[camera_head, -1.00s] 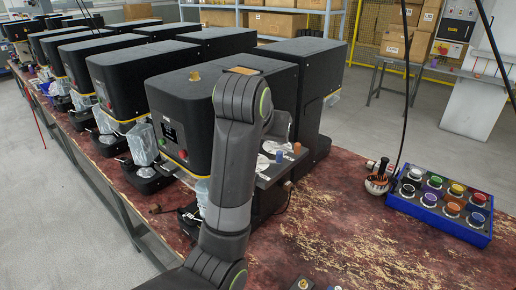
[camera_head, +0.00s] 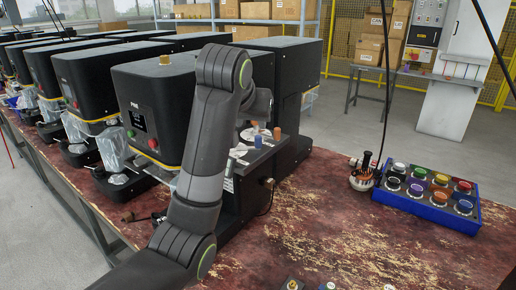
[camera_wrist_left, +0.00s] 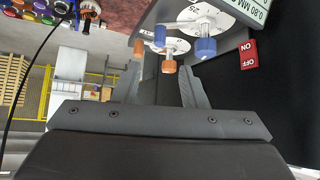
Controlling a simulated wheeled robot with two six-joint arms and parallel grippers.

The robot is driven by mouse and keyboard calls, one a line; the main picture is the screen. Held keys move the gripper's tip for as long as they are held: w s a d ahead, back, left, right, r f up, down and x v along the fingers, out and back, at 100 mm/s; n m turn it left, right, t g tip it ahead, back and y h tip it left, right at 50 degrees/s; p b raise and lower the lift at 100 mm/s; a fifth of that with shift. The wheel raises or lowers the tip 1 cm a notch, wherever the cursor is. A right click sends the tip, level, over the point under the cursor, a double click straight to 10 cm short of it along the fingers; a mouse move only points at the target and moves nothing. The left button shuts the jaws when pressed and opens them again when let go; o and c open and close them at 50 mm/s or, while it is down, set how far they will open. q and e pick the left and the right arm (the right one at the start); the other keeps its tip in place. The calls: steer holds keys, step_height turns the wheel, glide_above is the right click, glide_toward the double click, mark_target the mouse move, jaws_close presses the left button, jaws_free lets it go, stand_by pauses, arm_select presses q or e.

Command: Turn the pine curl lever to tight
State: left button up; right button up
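The nearest black seamer (camera_head: 150,85) has a front label that seems to read PINE. On its right side, a blue knob (camera_head: 258,141) and an orange knob (camera_head: 277,133) stand by pale dial plates. In the left wrist view, blue knobs (camera_wrist_left: 205,47) and orange knobs (camera_wrist_left: 168,67) stick out from two white dials (camera_wrist_left: 180,22). I cannot read which is the curl lever or its setting. My left gripper (camera_wrist_left: 169,72) is open, its fingers spread either side of the nearer orange knob, with no clear contact. In the head view my arm hides its fingertips. My right gripper is out of view.
A blue tray (camera_head: 425,207) of coloured round pieces and a small tool holder (camera_head: 362,178) stand on the worn red bench (camera_head: 330,235). More seamers line up at left.

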mark_target(258, 137)
arm_select(q)
steer(key=shift+b+x, duration=1.6)
steer(key=shift+b, duration=2.1)
steer(key=p+x, duration=0.2)
steer(key=x, duration=0.5)
steer(key=shift+w+d+f, duration=0.2)
steer(key=shift+w+f, duration=0.25)
steer(key=shift+f, duration=0.05)
steer(key=shift+c, duration=0.4)
jaws_close()
